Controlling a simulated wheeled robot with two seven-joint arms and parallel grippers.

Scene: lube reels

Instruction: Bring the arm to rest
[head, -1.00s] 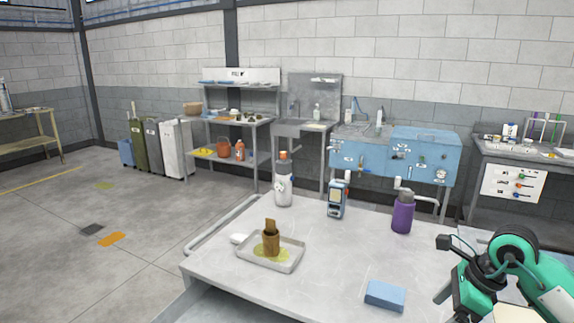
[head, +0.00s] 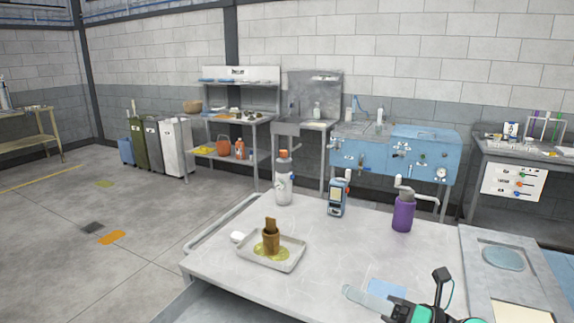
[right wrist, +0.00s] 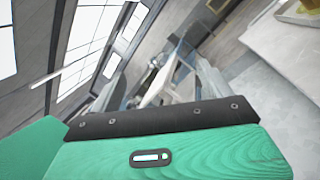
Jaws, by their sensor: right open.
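My right gripper (head: 368,300) shows at the bottom of the head view, low at the table's front, with its pale fingers pointing left. It is open, and I see nothing held in it. In the right wrist view its see-through fingers (right wrist: 160,80) stand beyond the green housing, with the room tilted behind them. My left gripper is not in view.
The table's middle is clear.

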